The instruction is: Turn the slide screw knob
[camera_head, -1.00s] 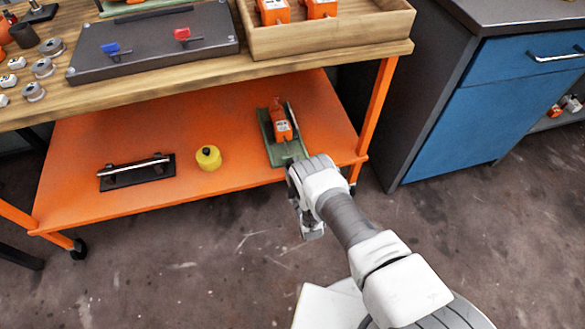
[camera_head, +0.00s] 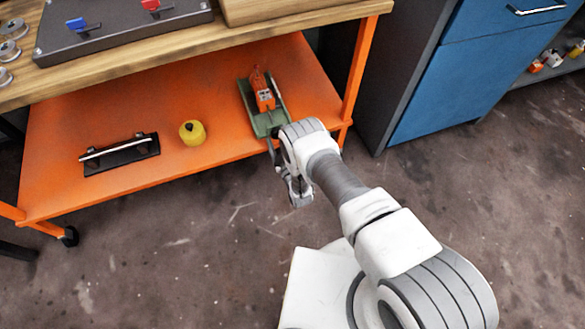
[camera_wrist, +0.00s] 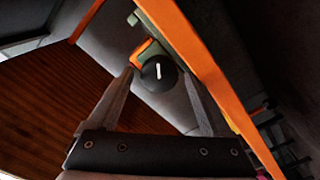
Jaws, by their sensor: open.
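The black round knob (camera_wrist: 160,74) with a white mark shows in the wrist view. My gripper (camera_wrist: 158,76) is open, with one finger on each side of the knob in the picture. A gap shows on the right side; I cannot tell whether the fingertips reach around it in depth. The green slide base (camera_head: 262,122) with an orange block (camera_head: 263,92) on it sits on the orange lower shelf in the head view. My wrist is at its near end, and the knob is hidden there.
A yellow round object (camera_head: 192,133) and a black plate with a metal bar (camera_head: 120,153) lie on the orange shelf (camera_head: 215,165). The wooden tabletop (camera_head: 130,65) overhangs it. An orange table leg (camera_head: 362,65) and a blue cabinet (camera_head: 440,85) stand to the right. The floor in front is clear.

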